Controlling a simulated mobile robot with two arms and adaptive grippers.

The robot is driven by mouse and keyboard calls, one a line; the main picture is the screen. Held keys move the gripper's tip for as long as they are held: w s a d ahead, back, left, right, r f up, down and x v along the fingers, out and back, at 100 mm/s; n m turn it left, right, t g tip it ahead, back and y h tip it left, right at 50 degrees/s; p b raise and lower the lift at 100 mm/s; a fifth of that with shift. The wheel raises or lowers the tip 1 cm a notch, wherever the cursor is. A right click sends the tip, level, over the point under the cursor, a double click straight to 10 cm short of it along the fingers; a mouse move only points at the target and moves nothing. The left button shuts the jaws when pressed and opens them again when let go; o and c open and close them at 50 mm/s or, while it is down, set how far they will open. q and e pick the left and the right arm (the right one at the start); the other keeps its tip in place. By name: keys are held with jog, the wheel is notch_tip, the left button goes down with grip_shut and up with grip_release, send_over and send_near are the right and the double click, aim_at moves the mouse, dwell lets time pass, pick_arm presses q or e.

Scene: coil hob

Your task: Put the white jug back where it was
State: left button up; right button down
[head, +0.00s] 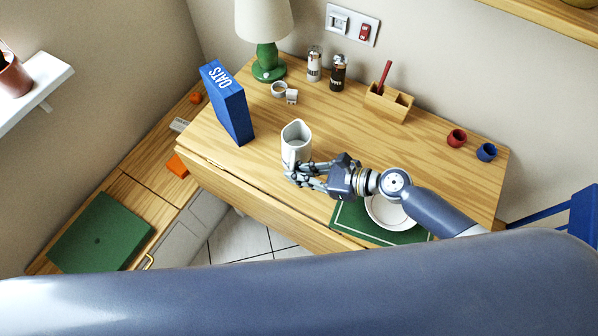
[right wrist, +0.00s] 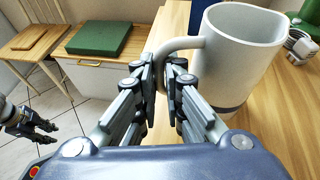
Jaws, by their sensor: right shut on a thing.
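The white jug (head: 296,145) is upright over the left front part of the wooden table, to the right of the blue oats box. My right gripper (head: 302,174) is at the jug's near side. In the right wrist view the same gripper (right wrist: 162,88) is shut on the handle of the jug (right wrist: 236,62). I cannot tell whether the jug's base touches the table. My left gripper (right wrist: 48,134) shows small at the left of the right wrist view, its fingers apart and empty, away from the table.
The oats box (head: 228,105) and a green lamp (head: 267,62) stand at the table's left. A white plate (head: 385,212) on a green mat (head: 352,217) lies under my right arm. Shakers (head: 338,72), a wooden holder (head: 388,103) and two cups (head: 456,138) line the back. The table's middle is clear.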

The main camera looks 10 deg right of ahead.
jog(key=c, duration=2.1)
grip_release()
jog(key=shift+f, duration=0.25)
jog(key=shift+c, duration=0.2)
jog(key=o, duration=0.4)
jog(key=shift+o, duration=0.2)
jog(key=shift+r, duration=0.1)
